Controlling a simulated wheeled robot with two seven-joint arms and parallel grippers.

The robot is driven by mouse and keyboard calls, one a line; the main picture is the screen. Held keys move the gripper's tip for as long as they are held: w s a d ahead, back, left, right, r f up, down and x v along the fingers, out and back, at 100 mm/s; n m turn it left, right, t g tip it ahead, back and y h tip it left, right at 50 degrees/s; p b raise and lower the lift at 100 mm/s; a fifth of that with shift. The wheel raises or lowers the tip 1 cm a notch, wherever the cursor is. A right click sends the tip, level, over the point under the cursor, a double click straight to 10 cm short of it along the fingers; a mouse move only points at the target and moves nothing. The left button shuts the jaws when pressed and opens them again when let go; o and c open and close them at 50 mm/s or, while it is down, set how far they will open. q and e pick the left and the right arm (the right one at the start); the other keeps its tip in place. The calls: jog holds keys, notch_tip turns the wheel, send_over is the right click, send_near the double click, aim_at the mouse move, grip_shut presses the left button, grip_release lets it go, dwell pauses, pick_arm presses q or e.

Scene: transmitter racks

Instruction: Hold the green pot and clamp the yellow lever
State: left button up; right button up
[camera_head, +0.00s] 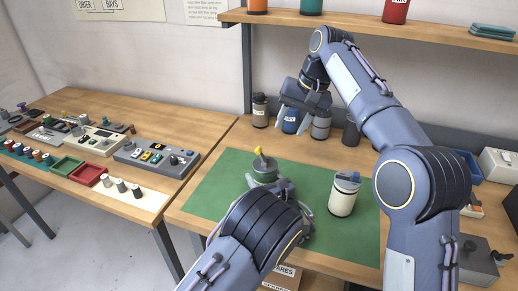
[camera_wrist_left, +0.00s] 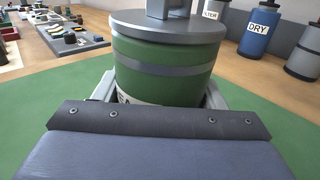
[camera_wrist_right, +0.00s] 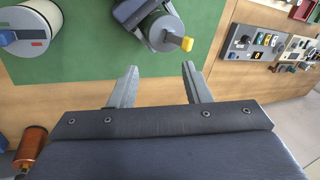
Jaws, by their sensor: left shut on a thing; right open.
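The green pot (camera_head: 263,175) stands on the green mat, with a grey lid and a yellow lever (camera_head: 260,155) on top. My left gripper (camera_head: 266,186) is shut on the pot's body; in the left wrist view the pot (camera_wrist_left: 160,65) fills the space between the fingers. My right gripper (camera_head: 291,118) is open and empty, above and behind the pot, in front of the jars. In the right wrist view the yellow lever (camera_wrist_right: 186,44) shows just beyond the open fingertips (camera_wrist_right: 157,72), touching neither.
A cream jar with a blue-grey top (camera_head: 343,194) stands on the mat (camera_head: 215,187), right of the pot. Several jars, including a blue one marked DRY (camera_wrist_left: 258,32), line the back. A shelf (camera_head: 290,20) runs above. A side table (camera_head: 75,105) holds switch panels and trays.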

aim_at(259, 148)
jog(key=w+a+f+n, duration=0.1)
jog(key=a+f+n, duration=0.1)
jog(key=n, duration=0.3)
jog(key=a+f+n, duration=0.3)
jog(key=f+n, duration=0.2)
jog(key=w+a+f+n, duration=0.1)
jog(key=a+f+n, duration=0.2)
jog(key=n, duration=0.2)
jog(key=shift+w+a+f+y, duration=0.15)
jog(key=shift+w+f+y, duration=0.15)
jog(key=shift+w+y, duration=0.1)
grip_shut()
jog(key=shift+w+a+f+h, duration=0.15)
jog(key=shift+a+h, duration=0.25)
jog(key=shift+h, duration=0.6)
jog(key=shift+f+g+h, duration=0.1)
jog(key=shift+g+h, duration=0.2)
